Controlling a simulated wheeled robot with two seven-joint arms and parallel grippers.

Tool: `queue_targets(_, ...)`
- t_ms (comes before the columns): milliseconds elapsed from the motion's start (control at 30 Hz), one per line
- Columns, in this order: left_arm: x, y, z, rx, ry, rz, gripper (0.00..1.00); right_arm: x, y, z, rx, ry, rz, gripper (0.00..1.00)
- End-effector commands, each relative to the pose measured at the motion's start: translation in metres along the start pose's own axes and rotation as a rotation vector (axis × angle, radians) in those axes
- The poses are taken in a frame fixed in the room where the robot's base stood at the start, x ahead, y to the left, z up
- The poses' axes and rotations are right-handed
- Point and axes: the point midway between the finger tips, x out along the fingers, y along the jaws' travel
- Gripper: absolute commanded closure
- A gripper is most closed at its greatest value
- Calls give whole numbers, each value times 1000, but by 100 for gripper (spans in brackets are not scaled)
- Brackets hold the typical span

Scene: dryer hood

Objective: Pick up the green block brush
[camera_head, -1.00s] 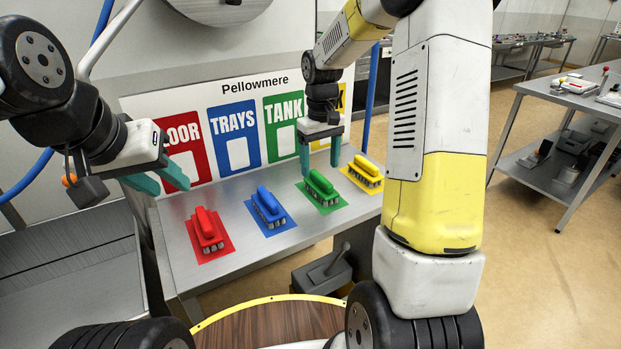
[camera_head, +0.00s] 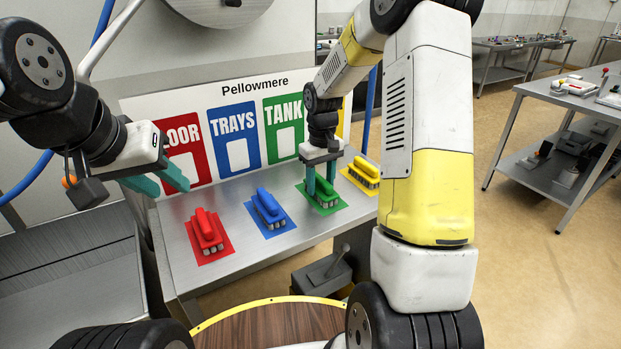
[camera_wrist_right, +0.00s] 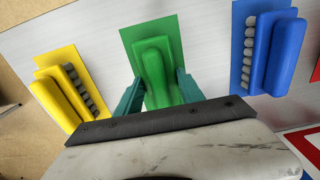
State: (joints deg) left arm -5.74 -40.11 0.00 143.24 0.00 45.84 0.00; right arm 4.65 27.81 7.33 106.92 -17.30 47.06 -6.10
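The green block brush (camera_head: 322,191) lies on a green mat (camera_head: 324,210) on the steel table, between the blue and yellow brushes. In the right wrist view the green brush (camera_wrist_right: 156,72) runs between the fingers of my right gripper (camera_wrist_right: 161,88). In the head view my right gripper (camera_head: 321,176) points down over the brush, one finger on each side. Its fingers are apart, and I cannot see them pressing on the brush. My left gripper (camera_head: 168,182) is open and empty, above the table's left end.
A red brush (camera_head: 207,230), a blue brush (camera_head: 268,206) and a yellow brush (camera_head: 364,170) lie on matching mats. Behind them stands a sign panel (camera_head: 187,106). The yellow brush is close to my right gripper.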

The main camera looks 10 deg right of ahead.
Motion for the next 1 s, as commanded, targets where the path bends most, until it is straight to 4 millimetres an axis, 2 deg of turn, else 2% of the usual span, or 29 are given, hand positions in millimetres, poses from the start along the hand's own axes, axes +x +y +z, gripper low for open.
queue_targets(33,0,0,0,0,0,0,64,0,0,0,0,0,0,80)
queue_targets(100,0,0,0,0,0,0,64,0,0,0,0,0,0,94)
queue_targets(133,0,0,0,0,0,0,64,0,0,0,0,1,0,97)
queue_targets(467,0,0,0,0,0,0,64,-4,0,0,0,1,1,98)
queue_targets(767,0,0,0,0,0,0,64,-38,0,-1,0,3,1,98)
queue_targets(1000,0,0,0,0,0,0,64,-42,-17,55,0,0,1,98)
